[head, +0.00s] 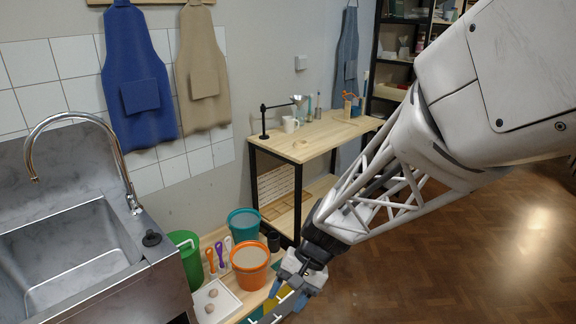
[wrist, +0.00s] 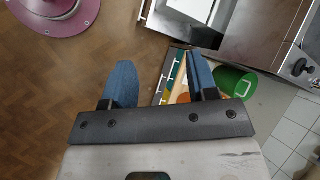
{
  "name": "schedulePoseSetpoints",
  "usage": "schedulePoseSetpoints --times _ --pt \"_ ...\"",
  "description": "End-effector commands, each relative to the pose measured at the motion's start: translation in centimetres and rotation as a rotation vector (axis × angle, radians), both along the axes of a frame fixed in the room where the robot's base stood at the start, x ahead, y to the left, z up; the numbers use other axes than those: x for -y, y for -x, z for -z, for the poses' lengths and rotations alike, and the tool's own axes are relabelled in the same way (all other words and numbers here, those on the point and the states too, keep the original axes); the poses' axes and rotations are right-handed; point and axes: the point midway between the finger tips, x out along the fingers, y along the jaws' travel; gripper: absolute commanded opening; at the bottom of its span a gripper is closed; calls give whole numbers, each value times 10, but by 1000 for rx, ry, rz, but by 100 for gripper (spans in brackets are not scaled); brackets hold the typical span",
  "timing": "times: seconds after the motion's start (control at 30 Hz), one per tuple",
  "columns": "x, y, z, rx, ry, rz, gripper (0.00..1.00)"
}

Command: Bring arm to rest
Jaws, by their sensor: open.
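My gripper (head: 284,300) hangs at the end of my arm at the lower middle of the head view, to the right of an orange bucket (head: 250,275). In the wrist view its two blue fingers (wrist: 158,75) are spread apart, with floor and the edge of a low wooden bench showing between them. Nothing is held between the fingers. My arm reaches down from the upper right of the head view. The fingertips are partly cut off or hard to make out in the head view.
A sink (head: 75,260) with a tall tap stands left. The low bench holds a green can (head: 186,258), a teal bucket (head: 243,224), coloured-handled tools and a white tray (head: 214,302). A wooden worktable (head: 330,135) stands behind. Parquet floor (head: 450,260) is open at right.

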Motion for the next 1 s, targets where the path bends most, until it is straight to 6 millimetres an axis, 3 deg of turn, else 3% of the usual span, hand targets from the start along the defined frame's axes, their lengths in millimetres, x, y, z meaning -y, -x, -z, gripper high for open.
schedulePoseSetpoints --times 0.4,1.0 --pt "65 30 -57 205 134 -56 53" --pt "151 87 -124 486 379 -103 53"
